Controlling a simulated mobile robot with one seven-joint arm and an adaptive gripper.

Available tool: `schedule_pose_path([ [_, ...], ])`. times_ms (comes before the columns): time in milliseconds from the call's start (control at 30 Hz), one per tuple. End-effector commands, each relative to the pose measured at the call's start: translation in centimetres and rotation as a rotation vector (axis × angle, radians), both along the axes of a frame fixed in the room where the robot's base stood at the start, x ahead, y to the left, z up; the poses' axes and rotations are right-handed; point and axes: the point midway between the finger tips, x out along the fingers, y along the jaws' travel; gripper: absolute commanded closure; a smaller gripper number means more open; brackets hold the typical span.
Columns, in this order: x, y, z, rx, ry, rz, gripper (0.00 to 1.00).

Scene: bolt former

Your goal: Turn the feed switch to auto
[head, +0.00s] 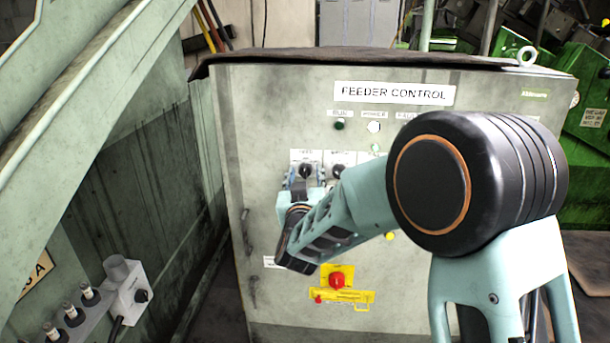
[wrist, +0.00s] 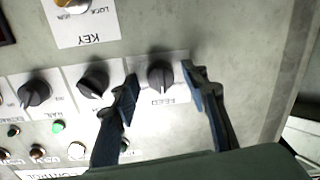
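The feed switch (wrist: 160,74) is a black rotary knob on a white plate marked FEED in the wrist view. In the head view the feed switch (head: 305,171) is at the upper left of the row of knobs on the feeder control cabinet (head: 270,110). My gripper (wrist: 160,75) is open, with one finger on each side of the feed knob. A gap shows between each fingertip and the knob, so it is not gripped. In the head view my gripper (head: 302,178) is at the knob, and my arm hides the panel to its right.
More black knobs, one middle knob (wrist: 93,83) and one hail-like labelled knob (wrist: 34,93), stand beside the feed switch. A key switch plate (wrist: 85,25) is nearby. A red emergency button (head: 337,280) on yellow sits lower on the cabinet. A green machine wall (head: 130,190) stands left.

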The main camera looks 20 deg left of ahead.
Motion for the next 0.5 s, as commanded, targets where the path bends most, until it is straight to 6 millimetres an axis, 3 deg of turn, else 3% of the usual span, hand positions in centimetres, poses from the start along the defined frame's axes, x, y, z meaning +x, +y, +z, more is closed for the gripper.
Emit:
schedule_pose_path([
  [67, -0.02, 0.01, 0.01, 0.0, 0.0, 0.0, 0.67],
  [367, -0.03, 0.01, 0.03, 0.0, 0.0, 0.0, 1.0],
  [500, -0.03, 0.0, -0.02, 0.004, 0.0, 0.0, 1.0],
])
